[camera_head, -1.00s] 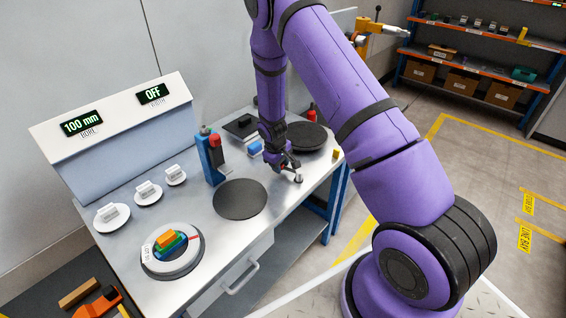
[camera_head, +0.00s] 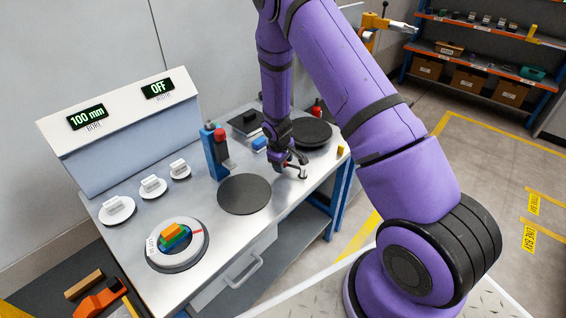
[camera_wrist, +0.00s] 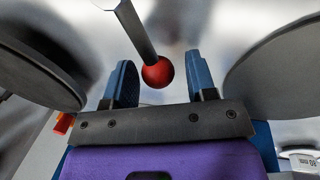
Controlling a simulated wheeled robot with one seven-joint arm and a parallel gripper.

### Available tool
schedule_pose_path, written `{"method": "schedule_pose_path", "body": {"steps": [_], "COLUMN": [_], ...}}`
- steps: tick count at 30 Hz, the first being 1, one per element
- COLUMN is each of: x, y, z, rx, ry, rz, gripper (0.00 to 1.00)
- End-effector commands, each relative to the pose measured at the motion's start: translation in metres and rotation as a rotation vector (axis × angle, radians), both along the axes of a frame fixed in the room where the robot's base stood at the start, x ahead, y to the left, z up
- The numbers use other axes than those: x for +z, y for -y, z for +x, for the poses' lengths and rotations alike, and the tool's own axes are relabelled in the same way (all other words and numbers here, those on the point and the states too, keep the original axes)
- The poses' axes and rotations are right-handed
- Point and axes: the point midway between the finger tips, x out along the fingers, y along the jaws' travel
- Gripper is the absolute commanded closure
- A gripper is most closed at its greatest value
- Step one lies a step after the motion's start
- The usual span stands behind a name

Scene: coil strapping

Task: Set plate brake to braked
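A metal lever with a red ball knob (camera_wrist: 158,72) shows in the wrist view, between my gripper's two blue fingers. My gripper (camera_wrist: 162,82) is open, with a visible gap between the ball and each finger. In the head view my gripper (camera_head: 292,162) points down over the bench, beside a small metal post (camera_head: 303,173) near the front edge. I take this lever to be the plate brake, but no label for it is readable. Round dark plates stand on either side of it: the nearer plate (camera_head: 244,194) is bare, and the farther plate (camera_head: 311,133) is behind my gripper.
A blue post with a red part (camera_head: 217,152) stands left of my gripper. A panel (camera_head: 118,120) reads "100 mm" and "OFF". Several white dials (camera_head: 153,187) and a ring holding coloured blocks (camera_head: 177,244) are at the left.

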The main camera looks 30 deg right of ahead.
Motion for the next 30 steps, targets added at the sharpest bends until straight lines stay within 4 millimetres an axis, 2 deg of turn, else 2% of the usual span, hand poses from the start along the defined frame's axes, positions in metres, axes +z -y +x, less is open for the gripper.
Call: {"method": "schedule_pose_path", "body": {"steps": [8,13,17,24,30], "x": [0.0,0.009,0.027,0.07,0.095], "y": [0.0,-0.001,-0.004,-0.012,-0.016], "z": [0.001,0.0,-0.001,-0.005,-0.008], "rx": [-0.001,-0.002,-0.001,-0.001,0.0], "ry": [0.002,0.003,0.005,0.005,0.003], "rz": [0.0,-0.001,0.0,0.0,0.001], "gripper": [0.42,0.42,0.42,0.42,0.42]}}
